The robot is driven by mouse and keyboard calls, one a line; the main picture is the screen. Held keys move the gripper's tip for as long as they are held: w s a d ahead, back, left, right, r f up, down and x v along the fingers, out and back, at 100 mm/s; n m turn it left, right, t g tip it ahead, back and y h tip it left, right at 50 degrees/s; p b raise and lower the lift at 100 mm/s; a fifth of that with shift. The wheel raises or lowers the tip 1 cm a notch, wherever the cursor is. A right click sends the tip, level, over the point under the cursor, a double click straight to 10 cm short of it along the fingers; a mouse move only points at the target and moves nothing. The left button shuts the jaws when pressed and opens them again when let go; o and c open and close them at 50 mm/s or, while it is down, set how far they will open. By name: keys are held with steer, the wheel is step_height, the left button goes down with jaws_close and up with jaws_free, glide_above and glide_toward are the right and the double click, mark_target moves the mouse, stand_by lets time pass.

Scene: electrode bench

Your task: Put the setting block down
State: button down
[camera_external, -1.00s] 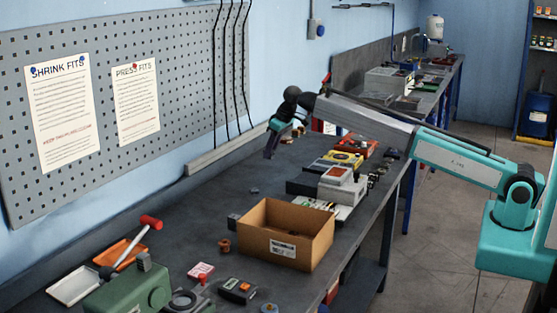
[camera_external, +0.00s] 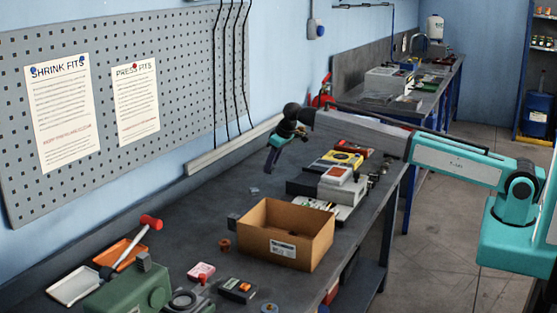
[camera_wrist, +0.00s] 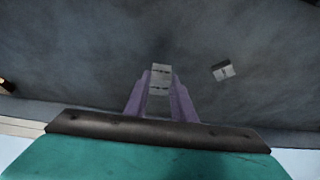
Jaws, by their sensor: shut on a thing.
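My gripper (camera_external: 271,167) hangs over the back part of the dark workbench (camera_external: 205,194), near the wall. In the wrist view its purple fingers (camera_wrist: 160,85) are shut on a small grey block with dark slots, the setting block (camera_wrist: 160,71). The block sits between the fingertips, with its far end sticking out past them. In the external view I cannot make out the held block, and I cannot tell its height above the bench. A similar small grey block (camera_wrist: 223,70) lies apart on the bench, to the right in the wrist view; it shows in the external view too (camera_external: 254,191).
An open cardboard box (camera_external: 297,255) stands in front of the gripper. A grey device (camera_external: 341,188) and a yellow meter (camera_external: 342,159) lie to the right. A dark block (camera_external: 233,221) sits left of the box. Bench near the wall is mostly clear.

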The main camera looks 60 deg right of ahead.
mark_target(273, 168)
steer(key=shift+f+p, duration=0.45)
steer(key=shift+f, duration=1.35)
steer(key=shift+f, duration=0.15)
steer(key=c, duration=1.5)
jaws_free()
steer(key=shift+b+v, duration=1.2)
steer(key=shift+v, duration=4.9)
